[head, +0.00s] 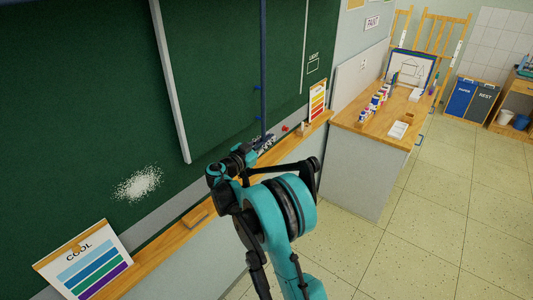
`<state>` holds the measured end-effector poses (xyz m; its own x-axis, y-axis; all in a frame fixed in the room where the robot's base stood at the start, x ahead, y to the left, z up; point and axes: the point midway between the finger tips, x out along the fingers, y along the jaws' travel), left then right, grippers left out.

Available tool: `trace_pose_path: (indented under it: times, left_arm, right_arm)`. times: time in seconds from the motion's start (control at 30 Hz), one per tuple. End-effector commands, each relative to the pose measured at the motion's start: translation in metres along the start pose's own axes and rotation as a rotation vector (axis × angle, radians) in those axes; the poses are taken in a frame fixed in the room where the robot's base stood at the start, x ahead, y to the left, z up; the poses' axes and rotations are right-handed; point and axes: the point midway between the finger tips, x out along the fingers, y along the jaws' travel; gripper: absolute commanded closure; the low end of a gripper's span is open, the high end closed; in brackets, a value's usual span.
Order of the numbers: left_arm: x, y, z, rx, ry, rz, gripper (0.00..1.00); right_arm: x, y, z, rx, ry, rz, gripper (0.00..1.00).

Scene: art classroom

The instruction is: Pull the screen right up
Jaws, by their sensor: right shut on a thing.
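No pull-down screen can be clearly made out in the head view. A dark green board (90,110) covers the wall. A pale grey upright bar (170,85) stands in front of it and ends above the ledge. Farther right is a thin dark blue upright bar (263,70). My right gripper (236,160) is close to the board, above the ledge, right of the grey bar's lower end. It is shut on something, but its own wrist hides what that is. My left gripper is out of view.
A wooden ledge (165,250) runs below the board, with an eraser (195,216) and a "COOL" colour card (88,268). A warm-colour card (317,101) stands farther along. A wooden-topped counter (350,117) with paints is at right. The tiled floor (430,240) is clear.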

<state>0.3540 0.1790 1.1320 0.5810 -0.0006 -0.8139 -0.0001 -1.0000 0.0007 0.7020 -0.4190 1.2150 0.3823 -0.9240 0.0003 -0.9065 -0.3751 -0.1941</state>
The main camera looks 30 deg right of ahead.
Motion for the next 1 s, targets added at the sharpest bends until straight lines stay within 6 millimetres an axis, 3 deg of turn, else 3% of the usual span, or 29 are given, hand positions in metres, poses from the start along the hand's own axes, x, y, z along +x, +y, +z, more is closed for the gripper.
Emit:
trace_pose_path:
  times: [0.03,0.6,0.8,1.0]
  left_arm:
    - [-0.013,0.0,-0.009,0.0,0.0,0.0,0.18]
    - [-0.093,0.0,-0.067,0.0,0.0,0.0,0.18]
    - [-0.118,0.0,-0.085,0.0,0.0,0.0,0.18]
    - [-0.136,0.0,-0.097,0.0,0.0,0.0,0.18]
  right_arm:
    - [0.001,-0.005,-0.027,0.001,0.001,0.0,1.0]
    - [0.001,-0.045,-0.227,0.001,0.001,-0.001,1.0]
    - [0.0,-0.057,-0.288,0.001,0.001,-0.001,1.0]
    - [0.0,-0.066,-0.332,0.001,0.001,-0.001,1.0]
